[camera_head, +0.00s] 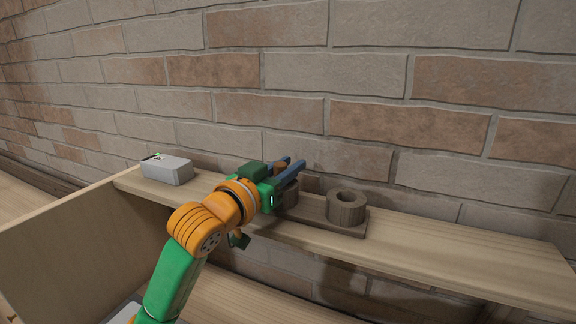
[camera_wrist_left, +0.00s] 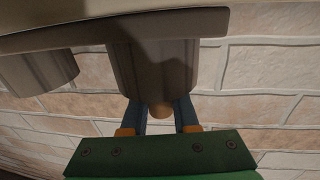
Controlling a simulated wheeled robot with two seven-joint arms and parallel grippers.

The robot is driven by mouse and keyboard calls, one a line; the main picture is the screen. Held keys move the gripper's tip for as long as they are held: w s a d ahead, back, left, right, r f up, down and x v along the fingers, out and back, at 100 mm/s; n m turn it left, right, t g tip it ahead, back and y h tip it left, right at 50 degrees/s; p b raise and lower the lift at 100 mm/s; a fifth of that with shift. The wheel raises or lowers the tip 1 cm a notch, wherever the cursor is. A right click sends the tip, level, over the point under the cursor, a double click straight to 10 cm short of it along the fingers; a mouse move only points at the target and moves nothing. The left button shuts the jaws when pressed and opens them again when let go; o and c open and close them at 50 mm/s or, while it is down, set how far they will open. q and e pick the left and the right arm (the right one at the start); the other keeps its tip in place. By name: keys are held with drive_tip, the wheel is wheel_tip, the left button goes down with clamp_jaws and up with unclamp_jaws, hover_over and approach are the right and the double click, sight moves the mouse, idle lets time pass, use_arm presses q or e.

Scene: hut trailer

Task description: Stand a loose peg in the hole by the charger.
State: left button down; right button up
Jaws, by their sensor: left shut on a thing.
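The grey charger box (camera_head: 167,169) with a small green light sits at the left on the wooden shelf. To its right is a dark base (camera_head: 350,231) with two round wooden holders. The right holder (camera_head: 346,209) shows an open, empty hole. The left holder (camera_head: 291,194), nearer the charger, is mostly hidden behind my left gripper (camera_head: 290,167). That gripper is shut on a small brown peg (camera_head: 280,167) at this holder. In the left wrist view the peg's rounded end (camera_wrist_left: 161,110) shows between the blue fingers, against the holder (camera_wrist_left: 150,70). How deep the peg sits is hidden.
A brick wall (camera_head: 420,120) stands close behind the shelf. The shelf (camera_head: 460,247) is bare to the right of the base. A wooden side panel (camera_head: 90,240) stands below the shelf at left.

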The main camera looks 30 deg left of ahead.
use_arm(q)
drive_tip(key=c, duration=0.6)
unclamp_jaws()
drive_tip(key=s+b, duration=0.1)
drive_tip(key=s, duration=0.4)
drive_tip(key=s+b, duration=0.1)
drive_tip(key=s, duration=0.1)
drive_tip(key=shift+s+a+b, duration=0.15)
drive_tip(key=shift+a+b, duration=0.15)
drive_tip(key=shift+a, duration=0.1)
drive_tip(key=shift+f, duration=0.1)
